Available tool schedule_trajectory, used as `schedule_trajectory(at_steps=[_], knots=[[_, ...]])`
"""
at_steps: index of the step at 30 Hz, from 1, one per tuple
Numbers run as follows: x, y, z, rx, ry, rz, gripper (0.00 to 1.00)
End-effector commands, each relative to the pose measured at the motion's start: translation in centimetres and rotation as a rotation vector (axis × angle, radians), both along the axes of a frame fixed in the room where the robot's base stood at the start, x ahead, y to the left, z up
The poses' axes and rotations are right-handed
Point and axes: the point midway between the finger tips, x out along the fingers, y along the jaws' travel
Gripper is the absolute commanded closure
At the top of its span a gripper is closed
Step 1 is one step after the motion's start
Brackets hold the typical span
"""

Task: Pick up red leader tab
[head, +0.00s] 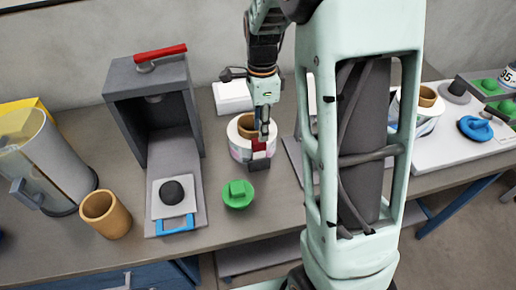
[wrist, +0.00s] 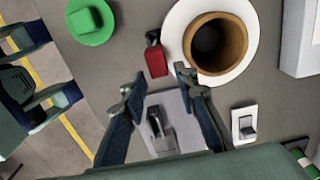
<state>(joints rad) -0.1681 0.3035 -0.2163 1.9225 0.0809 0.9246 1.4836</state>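The red leader tab (wrist: 156,62) shows in the wrist view, its dark end beside the rim of the white reel (wrist: 256,14). In the head view the tab (head: 259,146) is at the front of the reel (head: 239,148), partly hidden by my gripper. My gripper (wrist: 159,80) is open, with one finger on each side of the picture's middle. The tab lies just beyond the fingertips, roughly in line with the gap between them. The head view shows my gripper (head: 264,134) pointing down at the reel's front.
A green knobbed disc (head: 238,194) stands in front of the reel. A grey press (head: 155,110) with a red handle stands left, near a brown cardboard core (head: 106,215). A white box (head: 232,96) is behind the reel. My arm hides part of the bench at right.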

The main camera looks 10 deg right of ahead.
Motion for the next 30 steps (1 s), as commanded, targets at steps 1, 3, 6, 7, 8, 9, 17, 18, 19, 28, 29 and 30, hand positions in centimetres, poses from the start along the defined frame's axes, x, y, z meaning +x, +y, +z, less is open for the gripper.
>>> schedule_trajectory(at_steps=[1, 3, 6, 7, 8, 9, 17, 18, 19, 28, 29, 30], knots=[[-0.1, 0.0, -0.3, 0.0, 0.002, 0.0, 0.72], [-0.1, 0.1, -0.9, 0.0, 0.003, 0.0, 0.72], [-0.3, 0.5, -2.2, -0.001, 0.004, 0.001, 0.72], [-0.4, 0.6, -2.7, -0.001, 0.005, 0.001, 0.72], [-0.5, 0.7, -3.2, -0.001, 0.005, 0.002, 0.72], [-0.5, 0.7, -3.8, -0.001, 0.004, 0.001, 0.72], [-0.4, 0.7, -5.5, 0.0, 0.0, -0.001, 0.72], [-0.3, 0.7, -5.5, 0.0, -0.001, 0.0, 0.72], [-0.3, 0.7, -5.4, 0.0, -0.001, 0.0, 0.72], [-0.3, 0.7, -5.4, -0.001, -0.001, 0.0, 0.98], [-0.3, 0.7, -5.4, -0.001, -0.001, 0.0, 1.0], [-0.3, 0.7, -5.4, -0.001, -0.001, 0.0, 1.0]])
